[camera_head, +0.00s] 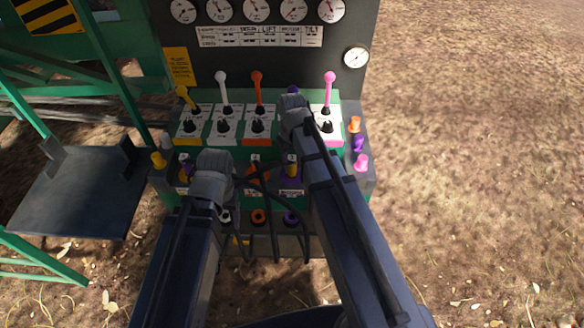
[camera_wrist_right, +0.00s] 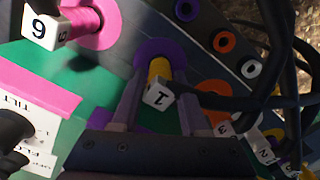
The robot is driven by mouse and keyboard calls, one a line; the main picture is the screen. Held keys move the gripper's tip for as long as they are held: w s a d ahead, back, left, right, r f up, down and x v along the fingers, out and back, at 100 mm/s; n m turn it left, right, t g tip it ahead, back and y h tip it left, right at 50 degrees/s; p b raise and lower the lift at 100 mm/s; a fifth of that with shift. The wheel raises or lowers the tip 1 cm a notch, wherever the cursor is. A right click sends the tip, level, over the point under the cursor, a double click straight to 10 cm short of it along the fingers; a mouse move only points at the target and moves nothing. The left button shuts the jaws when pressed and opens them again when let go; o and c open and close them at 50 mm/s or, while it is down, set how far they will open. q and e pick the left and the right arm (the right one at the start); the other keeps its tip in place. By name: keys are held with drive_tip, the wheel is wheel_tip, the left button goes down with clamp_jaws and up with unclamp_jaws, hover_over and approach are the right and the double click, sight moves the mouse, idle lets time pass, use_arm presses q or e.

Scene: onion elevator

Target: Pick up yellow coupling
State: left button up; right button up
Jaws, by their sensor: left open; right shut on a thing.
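The yellow coupling (camera_wrist_right: 159,69) with a white cube marked 1 sits upright in a purple ring socket (camera_wrist_right: 160,54) in the right wrist view. The fingers of my right gripper (camera_wrist_right: 160,76) stand on both sides of the coupling and are shut on it. It also shows in the head view (camera_head: 292,170) on the panel front, left of my right arm. My right gripper's wrist (camera_head: 293,106) is over the panel beside the pink lever; its fingers are hidden there. My left gripper (camera_head: 213,170) is open over the panel's left front, its fingers mostly hidden.
A pink coupling (camera_wrist_right: 82,21) stands close by in the right wrist view. Dark hoses (camera_wrist_right: 240,101) run beside the gripper. Yellow (camera_head: 187,97), white (camera_head: 223,90), orange (camera_head: 258,92) and pink (camera_head: 329,92) levers rise behind the couplings. Ground right of the panel is clear.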

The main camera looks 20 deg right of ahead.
clamp_jaws()
drive_tip(key=shift+r, duration=0.1)
idle(0.3)
wheel_tip(320, 180, up, 10)
drive_tip(key=p, duration=1)
